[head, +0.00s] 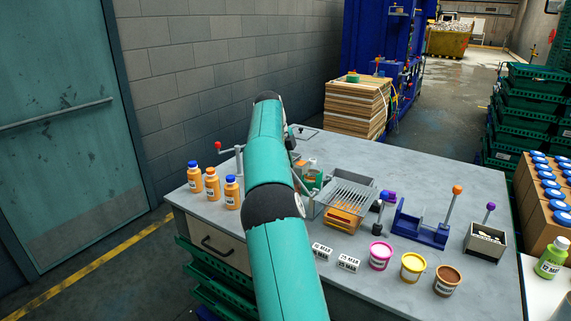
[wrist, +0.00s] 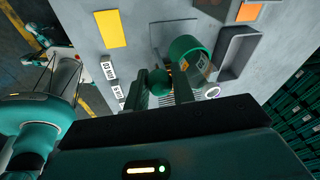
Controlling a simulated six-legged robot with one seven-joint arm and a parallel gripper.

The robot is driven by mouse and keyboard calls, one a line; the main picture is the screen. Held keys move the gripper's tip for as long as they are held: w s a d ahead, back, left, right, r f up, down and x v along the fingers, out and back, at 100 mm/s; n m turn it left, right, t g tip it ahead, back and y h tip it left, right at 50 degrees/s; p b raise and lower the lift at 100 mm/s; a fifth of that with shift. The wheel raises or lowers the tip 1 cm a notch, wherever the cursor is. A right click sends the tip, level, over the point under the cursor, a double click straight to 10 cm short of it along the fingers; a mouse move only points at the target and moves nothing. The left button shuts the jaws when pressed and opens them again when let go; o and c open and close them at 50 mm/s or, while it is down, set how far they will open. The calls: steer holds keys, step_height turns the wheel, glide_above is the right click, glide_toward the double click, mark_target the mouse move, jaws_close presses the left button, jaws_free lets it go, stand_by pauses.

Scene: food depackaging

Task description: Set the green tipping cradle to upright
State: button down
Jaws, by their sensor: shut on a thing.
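The green tipping cradle (head: 313,179) stands in the middle of the table, partly hidden behind my arm in the head view. In the wrist view its green round holder (wrist: 188,49) looks tilted, with a pale label inside, though its exact angle is hard to tell. A green ball knob (wrist: 159,82) sits next to it, between the two fingers of my gripper (wrist: 160,88). The gripper is shut on this knob. In the head view my arm covers most of the gripper.
A wire rack (head: 348,192) stands right of the cradle, and a blue lever fixture (head: 420,235) further right. Orange bottles (head: 212,185) stand at left. A pink cup (head: 380,256), a yellow cup (head: 413,267) and a brown cup (head: 447,281) line the front edge. The back right tabletop is clear.

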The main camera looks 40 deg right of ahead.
steer(key=shift+f, duration=0.1)
steer(key=c, duration=1.2)
jaws_free()
steer(key=shift+c, duration=0.2)
